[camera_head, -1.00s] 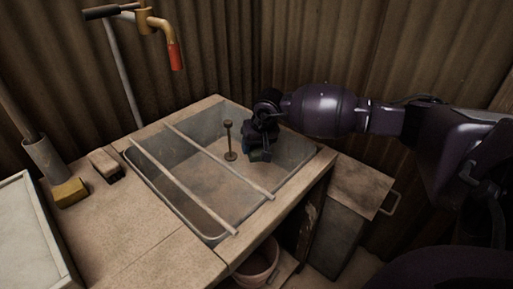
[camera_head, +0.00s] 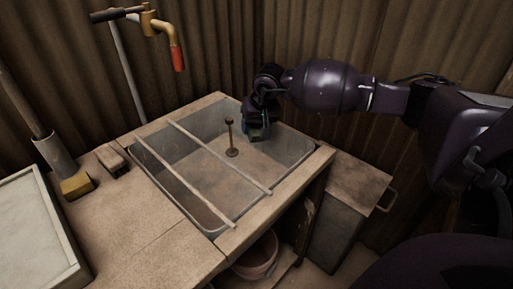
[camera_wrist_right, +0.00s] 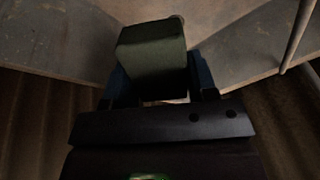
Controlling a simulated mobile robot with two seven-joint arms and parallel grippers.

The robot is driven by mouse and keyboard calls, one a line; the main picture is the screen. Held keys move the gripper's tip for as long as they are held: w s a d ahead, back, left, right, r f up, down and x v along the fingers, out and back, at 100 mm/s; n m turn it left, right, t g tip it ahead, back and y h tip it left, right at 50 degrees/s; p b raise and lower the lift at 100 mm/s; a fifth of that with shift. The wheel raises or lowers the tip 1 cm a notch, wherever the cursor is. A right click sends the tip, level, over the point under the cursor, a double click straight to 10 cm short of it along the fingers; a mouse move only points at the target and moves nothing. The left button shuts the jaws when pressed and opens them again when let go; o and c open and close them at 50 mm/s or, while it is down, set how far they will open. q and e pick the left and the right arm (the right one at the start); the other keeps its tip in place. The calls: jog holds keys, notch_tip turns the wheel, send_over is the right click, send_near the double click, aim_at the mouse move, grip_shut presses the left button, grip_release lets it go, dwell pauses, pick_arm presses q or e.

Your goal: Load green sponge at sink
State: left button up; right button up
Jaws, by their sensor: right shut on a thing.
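The green sponge (camera_wrist_right: 152,52) is a dark green block between the fingers of my right gripper (camera_wrist_right: 158,88) in the right wrist view. In the head view my right gripper (camera_head: 256,132) is over the far right part of the sink (camera_head: 206,222), and only a small bit of the sponge shows under it. The sink is a grey basin set in a worn bench, with two pale rods (camera_head: 191,181) lying across it and an upright metal post with a round top (camera_head: 230,136) inside. My left gripper is not in view.
A brass tap with a red end (camera_head: 178,58) stands behind the sink. A brush (camera_head: 111,158) and a yellow block (camera_head: 76,184) lie on the left of the bench, beside a pale framed tray (camera_head: 72,250). A bucket (camera_head: 257,262) sits below.

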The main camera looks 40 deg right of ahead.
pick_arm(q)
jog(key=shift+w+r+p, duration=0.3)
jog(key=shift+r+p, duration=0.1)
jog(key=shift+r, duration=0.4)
pick_arm(e)
jog(key=shift+r, duration=2.1)
jog(key=shift+r+p, duration=0.35)
jog(key=shift+r, duration=1.65)
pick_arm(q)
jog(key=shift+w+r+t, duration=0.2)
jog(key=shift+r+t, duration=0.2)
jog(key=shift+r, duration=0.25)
